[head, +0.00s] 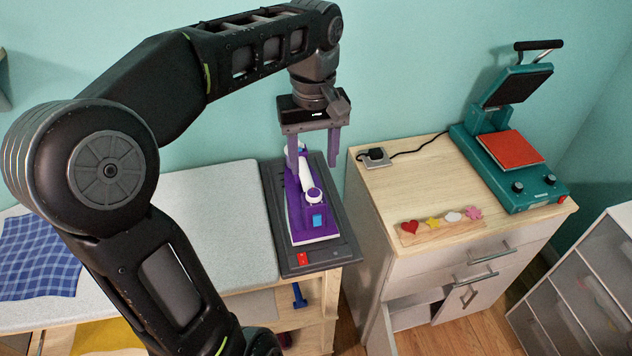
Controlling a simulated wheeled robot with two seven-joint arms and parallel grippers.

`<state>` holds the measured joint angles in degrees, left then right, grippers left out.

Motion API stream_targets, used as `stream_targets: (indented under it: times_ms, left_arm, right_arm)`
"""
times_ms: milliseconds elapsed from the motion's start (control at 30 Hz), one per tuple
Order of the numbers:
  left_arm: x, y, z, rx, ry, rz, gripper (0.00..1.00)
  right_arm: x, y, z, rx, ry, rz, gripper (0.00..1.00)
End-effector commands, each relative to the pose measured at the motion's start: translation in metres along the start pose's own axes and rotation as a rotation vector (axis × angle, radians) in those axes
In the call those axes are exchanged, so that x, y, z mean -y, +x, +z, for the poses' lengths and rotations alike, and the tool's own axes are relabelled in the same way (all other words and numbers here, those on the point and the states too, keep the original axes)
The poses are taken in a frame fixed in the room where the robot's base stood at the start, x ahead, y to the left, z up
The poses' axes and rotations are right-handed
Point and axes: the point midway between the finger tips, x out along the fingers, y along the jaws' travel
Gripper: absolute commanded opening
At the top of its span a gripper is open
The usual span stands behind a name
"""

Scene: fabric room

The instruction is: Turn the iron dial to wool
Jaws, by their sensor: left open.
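The iron (297,222) is purple and white and rests on a dark grey stand (333,249) at the right end of the ironing surface. A white round knob (314,195), which looks like the dial, sits on its near upper part, with a blue block below it. The dial's setting and marks are too small to read. My left gripper (313,165) points down over the far part of the iron, with its fingers open on either side of the handle. I cannot tell whether a finger touches the iron. My right gripper is not in view.
A red switch (302,259) is on the stand's front. A padded board (203,205) and blue checked cloth (40,255) lie left. Right, across a narrow gap, a wooden cabinet (400,185) bears a teal heat press (520,175) and a strip of coloured shapes (440,229).

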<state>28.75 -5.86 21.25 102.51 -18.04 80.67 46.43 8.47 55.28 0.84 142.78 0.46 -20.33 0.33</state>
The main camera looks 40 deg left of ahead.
Motion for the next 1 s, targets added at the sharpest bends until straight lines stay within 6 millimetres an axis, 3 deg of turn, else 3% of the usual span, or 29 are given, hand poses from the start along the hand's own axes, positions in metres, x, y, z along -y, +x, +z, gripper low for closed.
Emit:
stream_targets:
  times_ms: [167, 600, 933, 1000]
  left_arm:
    - [0.0, 0.013, 0.0, 0.003, 0.0, -0.002, 0.52]
    - [0.0, 0.073, 0.0, 0.003, 0.0, -0.002, 0.52]
    - [0.0, 0.078, 0.0, 0.001, 0.001, 0.0, 0.52]
    - [0.0, 0.078, 0.0, 0.001, 0.001, 0.0, 0.47]
  right_arm:
    - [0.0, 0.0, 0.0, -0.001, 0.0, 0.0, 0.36]
    - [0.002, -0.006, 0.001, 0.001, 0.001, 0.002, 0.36]
    - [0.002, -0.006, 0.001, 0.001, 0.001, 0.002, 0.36]
    - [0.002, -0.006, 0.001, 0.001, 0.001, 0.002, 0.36]
